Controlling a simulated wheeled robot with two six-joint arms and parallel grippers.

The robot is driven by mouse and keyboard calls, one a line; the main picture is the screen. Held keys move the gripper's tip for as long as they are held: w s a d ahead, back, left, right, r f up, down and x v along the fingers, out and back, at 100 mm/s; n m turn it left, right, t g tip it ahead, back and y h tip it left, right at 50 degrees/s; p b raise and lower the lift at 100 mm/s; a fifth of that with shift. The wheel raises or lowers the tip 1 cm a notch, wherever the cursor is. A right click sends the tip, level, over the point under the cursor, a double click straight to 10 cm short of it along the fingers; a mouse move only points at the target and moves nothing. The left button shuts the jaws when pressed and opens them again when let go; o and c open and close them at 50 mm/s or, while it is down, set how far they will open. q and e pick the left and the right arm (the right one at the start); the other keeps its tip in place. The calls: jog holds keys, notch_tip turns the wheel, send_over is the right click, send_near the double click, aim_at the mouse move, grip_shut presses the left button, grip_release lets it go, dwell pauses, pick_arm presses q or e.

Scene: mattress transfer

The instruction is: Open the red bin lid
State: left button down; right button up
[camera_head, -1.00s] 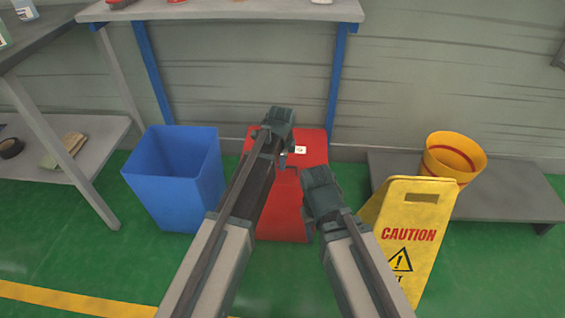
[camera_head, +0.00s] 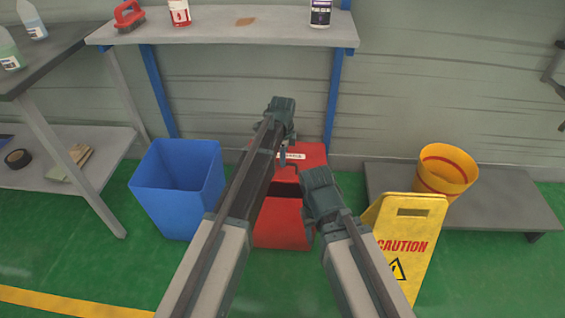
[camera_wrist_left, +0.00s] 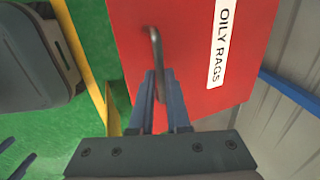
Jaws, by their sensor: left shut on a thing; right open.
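The red bin (camera_head: 285,228) stands on the floor at the middle of the head view, partly hidden behind my arms. Its red lid (camera_head: 313,158) is tilted up, with a dark gap below its front edge. The lid also shows in the left wrist view (camera_wrist_left: 185,60), with an "OILY RAGS" label. My left gripper (camera_head: 284,152) is above the lid, its fingers (camera_wrist_left: 160,98) shut on the grey lid handle (camera_wrist_left: 155,45). My right gripper (camera_head: 318,190) is open, in front of the bin's right side; its fingertips are hard to see.
A blue open bin (camera_head: 178,190) stands left of the red bin. A yellow caution sign (camera_head: 408,225) stands close on the right, with a yellow bucket (camera_head: 446,172) on a low grey platform (camera_head: 510,195).

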pick_arm(q)
jog(key=w+r+p, duration=0.6)
jog(key=w+r, duration=0.1)
jog(key=shift+r, duration=0.35)
jog(key=c, duration=0.9)
grip_release()
jog(key=shift+w+f, duration=0.15)
jog(key=shift+f, duration=0.05)
jog(key=shift+s+r, duration=0.15)
jog(key=shift+s, duration=0.05)
